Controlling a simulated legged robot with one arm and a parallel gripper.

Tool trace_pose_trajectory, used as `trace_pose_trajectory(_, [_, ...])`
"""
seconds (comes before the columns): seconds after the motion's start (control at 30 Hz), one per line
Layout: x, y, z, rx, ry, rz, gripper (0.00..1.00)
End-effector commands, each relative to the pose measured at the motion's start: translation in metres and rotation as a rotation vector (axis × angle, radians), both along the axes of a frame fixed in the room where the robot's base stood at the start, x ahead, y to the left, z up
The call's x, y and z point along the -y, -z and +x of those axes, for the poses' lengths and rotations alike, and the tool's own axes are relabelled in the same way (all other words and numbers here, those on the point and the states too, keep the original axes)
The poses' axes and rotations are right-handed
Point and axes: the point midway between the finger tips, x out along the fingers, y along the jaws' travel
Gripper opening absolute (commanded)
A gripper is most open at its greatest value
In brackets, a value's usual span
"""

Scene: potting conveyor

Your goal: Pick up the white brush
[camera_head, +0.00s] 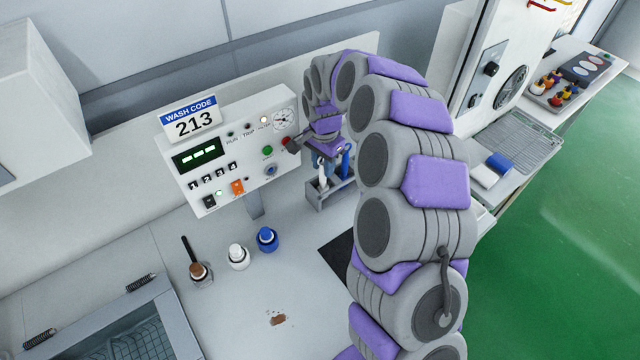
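A white brush (323,174) stands upright in a small grey holder (313,201) on the counter, below the right end of the control panel. A blue brush (346,162) stands to its right in the same holder. My gripper (328,152) is at the end of my curved grey and purple arm, right above the holder and close to the tops of the brushes. The arm end and the gripper cover the brush tops. The fingers are too small and dark to tell whether they are open, or touch the white brush.
A control panel (240,150) with a "WASH CODE 213" sign (194,120) stands behind. A brown-topped bottle with a dark stick (198,272), a white bottle (238,257) and a blue bottle (267,240) stand in front. Brown dirt (278,319) lies on the counter near a basin (140,325).

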Motion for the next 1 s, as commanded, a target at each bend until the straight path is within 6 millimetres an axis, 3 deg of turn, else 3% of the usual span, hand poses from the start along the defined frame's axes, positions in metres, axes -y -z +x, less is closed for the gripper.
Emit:
trace_pose_trajectory(0.3, [0.002, 0.0, 0.0, 0.0, 0.001, 0.001, 0.01])
trace_pose_trajectory(0.67, [0.0, -0.003, 0.0, 0.001, 0.001, -0.001, 0.0])
trace_pose_trajectory(0.77, [0.0, -0.013, 0.001, 0.003, 0.001, -0.001, 0.0])
trace_pose_trajectory(1.0, [0.002, -0.06, 0.001, 0.004, 0.003, 0.001, 0.0])
